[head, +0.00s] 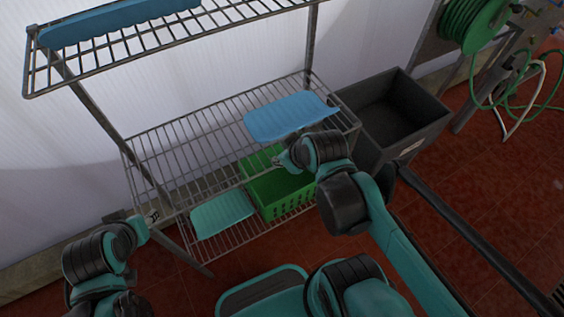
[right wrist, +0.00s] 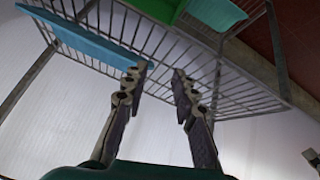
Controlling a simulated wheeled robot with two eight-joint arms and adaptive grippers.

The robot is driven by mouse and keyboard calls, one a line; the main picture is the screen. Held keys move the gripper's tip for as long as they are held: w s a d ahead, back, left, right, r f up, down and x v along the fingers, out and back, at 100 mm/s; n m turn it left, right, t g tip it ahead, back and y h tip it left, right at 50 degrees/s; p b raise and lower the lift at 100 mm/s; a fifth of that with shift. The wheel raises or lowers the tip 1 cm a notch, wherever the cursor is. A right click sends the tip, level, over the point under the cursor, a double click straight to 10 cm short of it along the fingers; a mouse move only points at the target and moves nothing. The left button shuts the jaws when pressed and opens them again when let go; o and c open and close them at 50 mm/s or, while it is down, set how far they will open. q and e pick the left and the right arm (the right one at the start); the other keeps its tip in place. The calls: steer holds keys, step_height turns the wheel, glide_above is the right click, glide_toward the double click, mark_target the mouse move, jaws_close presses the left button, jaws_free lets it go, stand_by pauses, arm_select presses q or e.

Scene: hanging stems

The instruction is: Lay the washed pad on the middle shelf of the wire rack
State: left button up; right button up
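A light blue pad (head: 290,115) lies flat over the right part of the wire rack's middle shelf (head: 195,140). It also shows at the left in the right wrist view (right wrist: 85,42), against the shelf wires. My right gripper (head: 282,160) is just in front of the pad and the shelf's front edge, apart from the pad. In the right wrist view its two fingers (right wrist: 158,82) are spread with nothing between them. My left gripper (head: 152,217) is low at the left, near the rack's front left leg; its fingers are too small to read.
A darker blue pad (head: 115,20) lies on the top shelf (head: 235,14). A teal pad (head: 222,214) and a green basket (head: 283,190) are on the bottom shelf. A dark grey bin (head: 425,130) stands right of the rack. A green hose reel (head: 470,22) is at upper right.

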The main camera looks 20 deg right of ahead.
steer(key=s+a+m, duration=0.1)
steer(key=m, duration=0.1)
steer(key=s+a+m, duration=0.1)
steer(key=m, duration=0.1)
steer(key=shift+s+r, duration=0.2)
steer(key=shift+s, duration=0.1)
